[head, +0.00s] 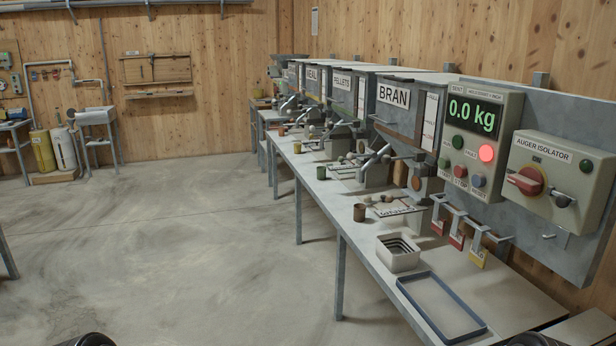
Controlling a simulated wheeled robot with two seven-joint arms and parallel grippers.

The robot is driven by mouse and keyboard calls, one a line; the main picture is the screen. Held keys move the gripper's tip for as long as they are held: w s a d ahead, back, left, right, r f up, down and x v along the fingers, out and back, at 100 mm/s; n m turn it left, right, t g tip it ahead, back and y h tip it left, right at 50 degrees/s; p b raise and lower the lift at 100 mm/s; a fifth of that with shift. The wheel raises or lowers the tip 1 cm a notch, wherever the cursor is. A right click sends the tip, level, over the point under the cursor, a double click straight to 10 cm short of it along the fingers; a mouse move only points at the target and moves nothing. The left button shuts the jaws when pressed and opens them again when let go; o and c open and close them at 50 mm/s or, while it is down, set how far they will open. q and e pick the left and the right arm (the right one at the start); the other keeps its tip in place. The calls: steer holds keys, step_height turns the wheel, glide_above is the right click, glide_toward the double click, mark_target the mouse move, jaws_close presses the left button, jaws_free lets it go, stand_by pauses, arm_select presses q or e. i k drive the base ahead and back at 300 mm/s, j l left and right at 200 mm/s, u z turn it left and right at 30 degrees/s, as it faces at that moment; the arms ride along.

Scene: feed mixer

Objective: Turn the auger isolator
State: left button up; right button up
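The auger isolator (554,207) is a beige box on the grey back panel at the right, labelled AUGER ISOLATOR. Its red rotary handle (525,181) sits on the left of the box front and looks roughly level, tilted slightly. A dark green round part (586,165) is at its upper right and a dark round part (563,201) at its lower right. Neither of my grippers shows. Only dark rounded parts, likely of my arms, show at the bottom edge, well away from the isolator.
A control box (487,135) left of the isolator reads 0.0 kg with a lit red lamp. Hooks with coloured tags (477,258) hang below. Floor (200,260) left of the bench is clear.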

mark_target(529, 181)
steer(key=i+l, duration=0.1)
steer(key=i, duration=0.25)
steer(key=i+z, duration=0.15)
steer(key=z, duration=1.55)
